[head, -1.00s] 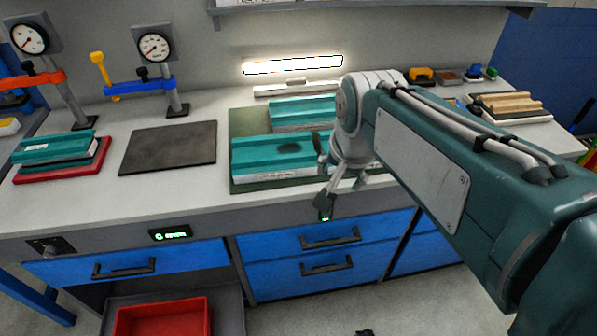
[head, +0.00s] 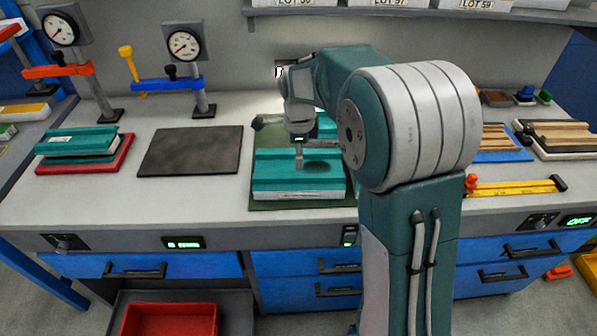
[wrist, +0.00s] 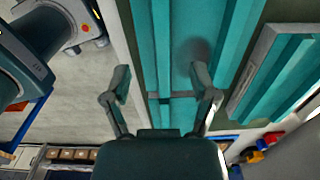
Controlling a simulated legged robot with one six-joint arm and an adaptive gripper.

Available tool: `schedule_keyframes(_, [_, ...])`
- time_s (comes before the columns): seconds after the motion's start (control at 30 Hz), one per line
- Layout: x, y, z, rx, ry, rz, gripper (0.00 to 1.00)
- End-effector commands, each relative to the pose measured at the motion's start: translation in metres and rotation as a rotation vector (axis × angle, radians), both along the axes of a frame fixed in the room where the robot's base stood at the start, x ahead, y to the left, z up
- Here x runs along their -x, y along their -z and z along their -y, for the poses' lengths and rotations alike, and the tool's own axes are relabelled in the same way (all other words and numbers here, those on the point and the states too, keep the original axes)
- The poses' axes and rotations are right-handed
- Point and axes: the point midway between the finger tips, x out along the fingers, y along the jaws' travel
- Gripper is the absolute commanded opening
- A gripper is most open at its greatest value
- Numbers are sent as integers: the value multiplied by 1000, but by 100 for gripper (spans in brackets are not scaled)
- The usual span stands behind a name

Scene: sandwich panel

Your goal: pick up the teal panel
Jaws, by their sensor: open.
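A teal panel (head: 275,180) with a pale lower edge and a dark oval patch on top lies at the front of a green mat (head: 262,204). A second teal panel is mostly hidden behind my arm in the head view; a neighbouring one shows at the right in the wrist view (wrist: 283,68). Another teal panel (head: 75,143) lies on a red tray (head: 118,158) at the left. My gripper (head: 299,160) is above the front panel, pointing down, open and empty. In the wrist view, its fingers (wrist: 162,82) are spread across the panel (wrist: 178,30); contact cannot be told.
A dark flat plate (head: 190,150) lies left of the mat. Two gauge stands with clamps (head: 203,95) rise at the back left. Wooden pieces (head: 560,136) and a yellow bar tool (head: 515,187) lie at the right. An overhead shelf (head: 400,12) runs behind.

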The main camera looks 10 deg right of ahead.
Motion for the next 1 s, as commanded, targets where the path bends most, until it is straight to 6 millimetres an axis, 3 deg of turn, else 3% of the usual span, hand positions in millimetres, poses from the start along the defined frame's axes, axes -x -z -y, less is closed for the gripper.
schedule_keyframes(0.1, [0,17,0,0,-1,-3,76])
schedule_keyframes(0.27, [0,28,0,0,-2,-1,76])
schedule_keyframes(0.5, [-2,65,1,0,-3,-2,76])
schedule_keyframes(0.83, [-3,74,1,0,-3,2,76])
schedule_keyframes(0.87, [-3,74,1,0,-3,2,71])
schedule_keyframes(1.0, [-3,74,1,0,-3,2,9])
